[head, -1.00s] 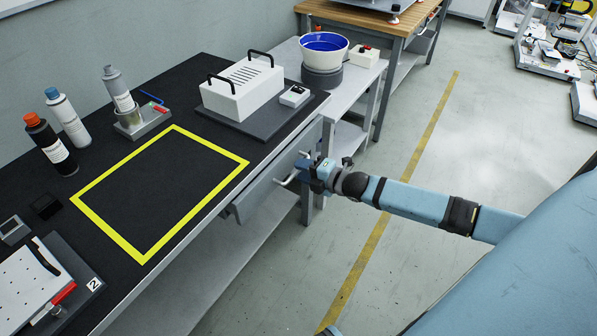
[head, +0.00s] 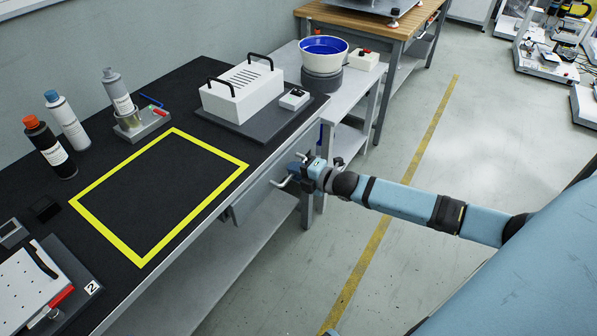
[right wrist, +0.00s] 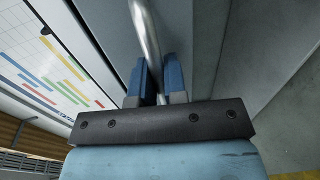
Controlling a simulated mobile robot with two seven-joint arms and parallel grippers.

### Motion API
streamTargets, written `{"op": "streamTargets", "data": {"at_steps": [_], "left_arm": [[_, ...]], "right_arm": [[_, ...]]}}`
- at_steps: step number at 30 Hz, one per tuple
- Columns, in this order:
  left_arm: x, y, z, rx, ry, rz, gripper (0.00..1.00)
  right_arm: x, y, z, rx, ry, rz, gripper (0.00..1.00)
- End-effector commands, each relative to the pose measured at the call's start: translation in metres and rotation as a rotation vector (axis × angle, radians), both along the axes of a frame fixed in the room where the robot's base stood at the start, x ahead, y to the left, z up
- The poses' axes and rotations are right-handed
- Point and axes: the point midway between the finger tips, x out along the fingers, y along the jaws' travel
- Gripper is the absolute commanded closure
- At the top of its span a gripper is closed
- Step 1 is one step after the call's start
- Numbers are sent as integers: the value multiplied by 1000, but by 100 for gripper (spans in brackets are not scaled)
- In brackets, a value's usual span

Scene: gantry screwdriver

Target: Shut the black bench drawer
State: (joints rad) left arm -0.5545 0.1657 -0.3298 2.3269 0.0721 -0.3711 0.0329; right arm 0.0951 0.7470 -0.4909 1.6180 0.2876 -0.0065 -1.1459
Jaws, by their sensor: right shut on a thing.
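The bench drawer (head: 258,197) is a grey-fronted drawer under the black-topped bench (head: 180,105). Its front now sits close under the bench edge; I cannot tell whether a small gap is left. Its metal bar handle (head: 281,183) sticks out toward the aisle. My right gripper (head: 300,170) is at the handle, reaching in from the right. In the right wrist view the two blue fingers (right wrist: 161,85) are shut on the handle bar (right wrist: 146,32), beside the grey drawer front (right wrist: 105,35). My left gripper is not in view.
On the bench top are a yellow-outlined square (head: 205,150), bottles (head: 50,148), a white box with black handles (head: 243,92) and a numbered tray (head: 75,272). A side table with a blue-lined bowl (head: 324,47) stands beyond. The aisle floor (head: 440,140) is clear.

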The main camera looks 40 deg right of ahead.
Motion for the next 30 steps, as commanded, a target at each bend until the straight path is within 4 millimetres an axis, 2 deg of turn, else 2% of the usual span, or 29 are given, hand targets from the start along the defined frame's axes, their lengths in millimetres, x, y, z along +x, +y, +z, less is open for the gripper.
{"op": "streamTargets", "data": {"at_steps": [3,6,16,17,18,20,30], "left_arm": [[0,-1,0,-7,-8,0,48],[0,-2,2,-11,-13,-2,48],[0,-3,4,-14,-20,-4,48],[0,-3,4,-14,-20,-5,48],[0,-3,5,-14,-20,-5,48],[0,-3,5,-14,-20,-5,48],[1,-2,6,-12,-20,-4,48]], "right_arm": [[18,8,1,3,-3,1,100],[27,11,1,0,-2,0,100],[31,13,2,1,-3,0,100],[31,13,2,2,-4,0,83],[31,13,2,2,-4,0,74],[31,13,2,2,-4,0,63],[26,11,2,0,0,0,63]]}}
